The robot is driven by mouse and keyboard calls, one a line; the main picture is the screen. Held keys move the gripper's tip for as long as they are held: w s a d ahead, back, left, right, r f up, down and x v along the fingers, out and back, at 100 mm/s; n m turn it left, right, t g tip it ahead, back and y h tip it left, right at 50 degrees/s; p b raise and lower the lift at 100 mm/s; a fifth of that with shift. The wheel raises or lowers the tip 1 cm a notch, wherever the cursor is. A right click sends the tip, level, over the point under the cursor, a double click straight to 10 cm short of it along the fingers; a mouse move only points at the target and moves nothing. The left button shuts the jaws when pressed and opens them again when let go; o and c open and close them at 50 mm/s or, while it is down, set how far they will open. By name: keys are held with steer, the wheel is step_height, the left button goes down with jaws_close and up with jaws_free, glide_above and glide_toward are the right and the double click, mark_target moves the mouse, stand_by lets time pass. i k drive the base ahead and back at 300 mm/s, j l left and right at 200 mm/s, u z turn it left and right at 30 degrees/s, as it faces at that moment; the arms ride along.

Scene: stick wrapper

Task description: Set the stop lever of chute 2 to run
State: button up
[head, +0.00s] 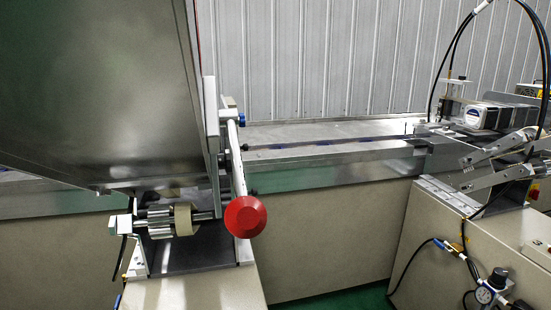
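A pale metal lever (236,161) stands nearly upright, tilted slightly, in the left half of the head view. A red faceted knob (245,216) sits at its lower end and faces me. The lever runs along the right side of a large metal chute or hopper (95,85). I see no number or run mark on either, so I cannot tell whether this is chute 2 or which setting the lever has. My gripper is not in view, and nothing is seen touching the lever or knob.
Below the chute are a ridged roller and pale wheel (182,219) on a bracket. A metal conveyor bed (330,175) runs behind. At right stand a machine head with linkages (495,165), black hoses and a pressure gauge (485,295). Space right of the knob looks open.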

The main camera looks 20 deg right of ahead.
mark_target(246, 216)
steer(key=l+u, duration=0.3)
steer(key=l, duration=0.35)
steer(key=k+l+z, duration=0.1)
steer(key=l, duration=0.2)
steer(key=k+l+z, duration=0.15)
steer(key=l, duration=0.2)
steer(key=l+z, duration=0.1)
steer(key=l, duration=0.2)
